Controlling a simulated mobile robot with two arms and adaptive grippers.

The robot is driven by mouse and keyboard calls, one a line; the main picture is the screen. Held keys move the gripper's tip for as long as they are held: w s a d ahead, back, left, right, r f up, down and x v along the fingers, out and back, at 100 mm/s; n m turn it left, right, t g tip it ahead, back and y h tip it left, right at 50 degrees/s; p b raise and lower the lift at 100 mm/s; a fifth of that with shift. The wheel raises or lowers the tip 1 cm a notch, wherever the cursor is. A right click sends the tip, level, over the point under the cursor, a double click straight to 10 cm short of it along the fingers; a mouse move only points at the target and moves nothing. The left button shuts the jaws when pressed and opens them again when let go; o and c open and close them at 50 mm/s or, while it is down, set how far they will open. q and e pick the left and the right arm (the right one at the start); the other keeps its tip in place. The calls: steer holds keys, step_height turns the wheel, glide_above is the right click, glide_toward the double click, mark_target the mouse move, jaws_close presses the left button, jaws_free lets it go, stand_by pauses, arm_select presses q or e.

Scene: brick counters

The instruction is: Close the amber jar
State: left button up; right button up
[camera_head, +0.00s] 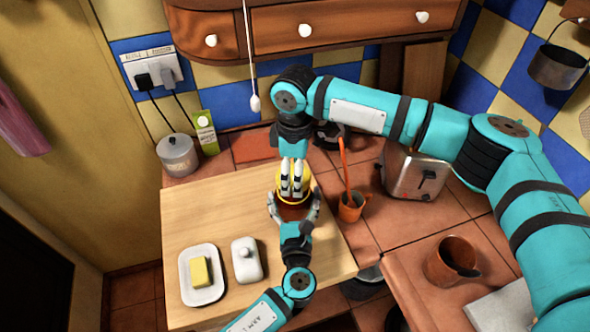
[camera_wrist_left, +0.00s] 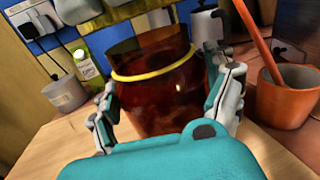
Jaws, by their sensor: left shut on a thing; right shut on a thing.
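The amber jar (camera_head: 293,212) stands near the right edge of the wooden board. In the left wrist view the jar (camera_wrist_left: 165,102) is dark red-brown glass with a yellow ring around its upper part. My left gripper (camera_head: 294,203) is shut around the jar's body, one finger on each side. My right gripper (camera_head: 292,190) comes from above, its fingers pointing down at the jar's top, shut on the yellow-edged lid (camera_head: 282,182). The fingers hide much of the lid; I cannot tell whether it is seated.
The wooden board (camera_head: 210,222) also holds a butter plate (camera_head: 201,289) and a white lidded dish (camera_head: 246,260). An orange mug (camera_head: 351,208) stands close on the right, a toaster (camera_head: 413,175) beyond it. A grey pot (camera_head: 178,155) and a carton (camera_head: 206,131) stand at back left.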

mark_target(294, 203)
steer(key=shift+f, duration=0.1)
steer(key=shift+f, duration=0.8)
steer(key=shift+f, duration=0.55)
